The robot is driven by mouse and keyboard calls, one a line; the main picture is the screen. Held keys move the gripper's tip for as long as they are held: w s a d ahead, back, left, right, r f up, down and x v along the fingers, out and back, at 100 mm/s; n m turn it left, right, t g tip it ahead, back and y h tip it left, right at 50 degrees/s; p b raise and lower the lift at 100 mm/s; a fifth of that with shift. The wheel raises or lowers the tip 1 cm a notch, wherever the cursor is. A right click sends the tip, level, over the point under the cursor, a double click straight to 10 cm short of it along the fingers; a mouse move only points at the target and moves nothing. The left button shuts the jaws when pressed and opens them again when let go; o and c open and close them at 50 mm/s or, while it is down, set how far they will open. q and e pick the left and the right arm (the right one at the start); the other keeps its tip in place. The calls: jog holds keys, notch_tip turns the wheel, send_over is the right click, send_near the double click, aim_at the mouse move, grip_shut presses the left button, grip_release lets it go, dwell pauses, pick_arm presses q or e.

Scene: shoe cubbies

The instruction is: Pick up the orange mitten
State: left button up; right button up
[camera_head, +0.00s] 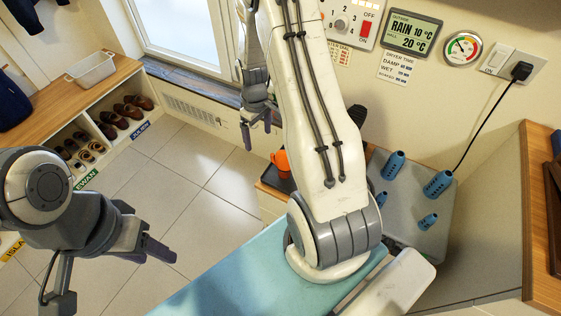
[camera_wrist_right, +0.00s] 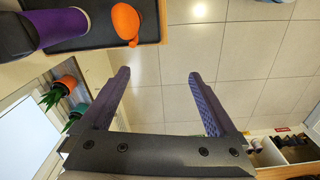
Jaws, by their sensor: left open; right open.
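The orange mitten (camera_head: 281,160) is on a dark tray beside the drying unit in the head view, partly hidden by my right arm. In the right wrist view the mitten (camera_wrist_right: 125,22) lies at the upper left, at the edge of the dark tray (camera_wrist_right: 146,12). My right gripper (camera_head: 259,130) is open and empty, left of and above the mitten in the head view. In the wrist view its fingers (camera_wrist_right: 159,74) are spread over floor, apart from the mitten. My left gripper (camera_head: 118,280) is open and empty at the lower left, far from the mitten.
A purple and dark cylindrical item (camera_wrist_right: 62,27) stands beside the mitten. Blue pegs (camera_head: 393,164) stand on a grey panel at right. Shoe cubbies (camera_head: 105,125) with a white bin (camera_head: 91,70) on top line the left. Potted plants (camera_wrist_right: 62,85) are near the window. The tiled floor between is clear.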

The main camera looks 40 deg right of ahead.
jog(key=shift+m, duration=0.5)
jog(key=d+f, duration=0.2)
jog(key=s+d+f, duration=0.1)
jog(key=d+f, duration=0.2)
jog(key=s+d+f, duration=0.1)
jog(key=d+f, duration=0.2)
jog(key=shift+b, duration=0.4)
notch_tip(320, 180, down, 5)
jog(key=shift+s+d+r, duration=0.15)
jog(key=shift+f, duration=2.85)
jog(key=c, duration=1.4)
